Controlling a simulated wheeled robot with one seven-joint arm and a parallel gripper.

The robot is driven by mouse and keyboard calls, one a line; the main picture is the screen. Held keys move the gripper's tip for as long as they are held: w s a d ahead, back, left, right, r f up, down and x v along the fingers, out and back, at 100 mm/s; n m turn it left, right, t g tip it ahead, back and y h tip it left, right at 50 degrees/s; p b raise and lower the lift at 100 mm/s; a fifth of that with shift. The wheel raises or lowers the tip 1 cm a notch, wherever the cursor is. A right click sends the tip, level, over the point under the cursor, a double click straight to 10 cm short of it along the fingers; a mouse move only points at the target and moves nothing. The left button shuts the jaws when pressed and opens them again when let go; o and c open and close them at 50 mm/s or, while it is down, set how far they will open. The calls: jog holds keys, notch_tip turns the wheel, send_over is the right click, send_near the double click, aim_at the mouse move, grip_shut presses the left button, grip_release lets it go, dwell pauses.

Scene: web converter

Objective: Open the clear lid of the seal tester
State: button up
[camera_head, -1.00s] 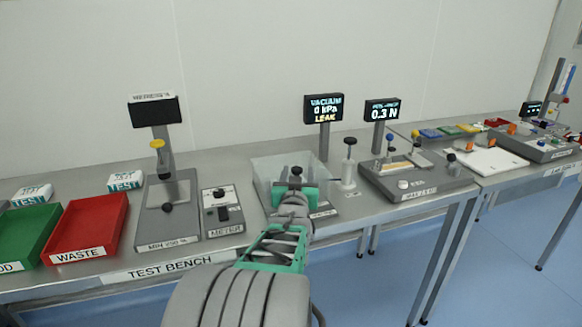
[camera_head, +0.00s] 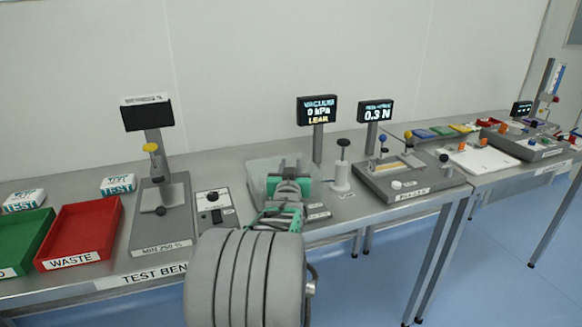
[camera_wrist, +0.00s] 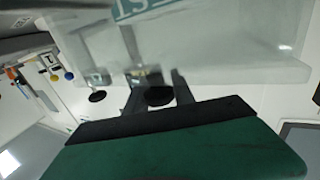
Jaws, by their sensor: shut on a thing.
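The seal tester (camera_head: 316,213) is a grey unit on the bench with a clear lid (camera_head: 258,178), largely covered by my arm in the head view. The lid also fills the top of the wrist view (camera_wrist: 225,45), with teal lettering showing through or behind it. My gripper (camera_head: 289,163), green and grey, is over the lid. In the wrist view, my gripper (camera_wrist: 152,92) has its dark fingers on either side of a dark round knob (camera_wrist: 160,96) at the lid's edge and is shut on it. I cannot tell the lid's angle.
The vacuum display (camera_head: 318,110) reads 0 kPa LEAK behind the tester. A meter box (camera_head: 213,205) stands close on the left, a black-topped post (camera_head: 342,170) close on the right. The red waste tray (camera_head: 80,232) is far left.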

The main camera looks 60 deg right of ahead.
grip_shut()
dwell(0.8)
